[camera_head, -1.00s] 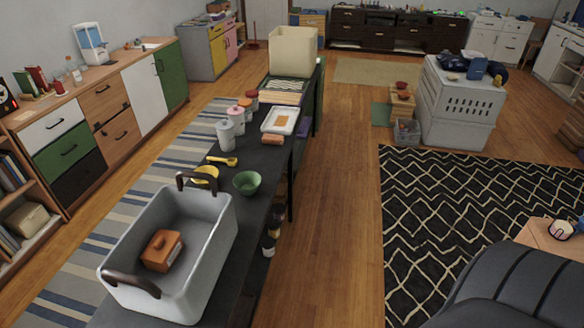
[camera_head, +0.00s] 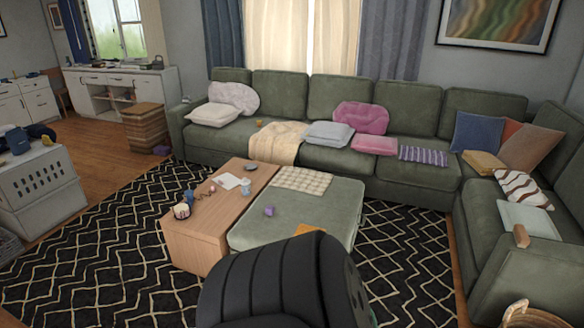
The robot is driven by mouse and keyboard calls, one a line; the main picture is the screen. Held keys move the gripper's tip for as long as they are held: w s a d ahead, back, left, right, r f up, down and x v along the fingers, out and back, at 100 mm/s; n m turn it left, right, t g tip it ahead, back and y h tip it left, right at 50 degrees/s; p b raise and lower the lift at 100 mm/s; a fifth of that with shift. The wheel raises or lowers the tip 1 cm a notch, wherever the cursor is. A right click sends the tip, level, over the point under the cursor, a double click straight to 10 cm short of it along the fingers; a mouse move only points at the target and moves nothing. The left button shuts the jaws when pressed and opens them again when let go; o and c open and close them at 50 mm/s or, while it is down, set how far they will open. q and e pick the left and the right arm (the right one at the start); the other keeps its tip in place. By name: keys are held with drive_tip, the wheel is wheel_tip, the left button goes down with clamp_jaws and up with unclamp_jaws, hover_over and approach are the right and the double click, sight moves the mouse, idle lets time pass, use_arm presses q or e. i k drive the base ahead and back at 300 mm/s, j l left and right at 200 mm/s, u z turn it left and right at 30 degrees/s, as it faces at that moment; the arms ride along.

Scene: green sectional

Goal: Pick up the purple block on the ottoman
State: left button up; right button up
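The small purple block (camera_head: 269,211) lies on the top of the green ottoman (camera_head: 318,210), left of its middle. A large dark part of my own body hides the ottoman's near right corner. Neither of my grippers shows in the view.
The wooden coffee table (camera_head: 203,218) adjoins the ottoman and holds cups and papers. A folded checked cloth (camera_head: 302,180) and an orange item (camera_head: 308,229) lie on the ottoman. The green sectional (camera_head: 313,135) closes off the back and right. Patterned rug (camera_head: 103,245) is open at left.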

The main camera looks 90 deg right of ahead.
sight(269, 210)
drive_tip(key=z, duration=2.6)
drive_tip(key=i+l, duration=0.8)
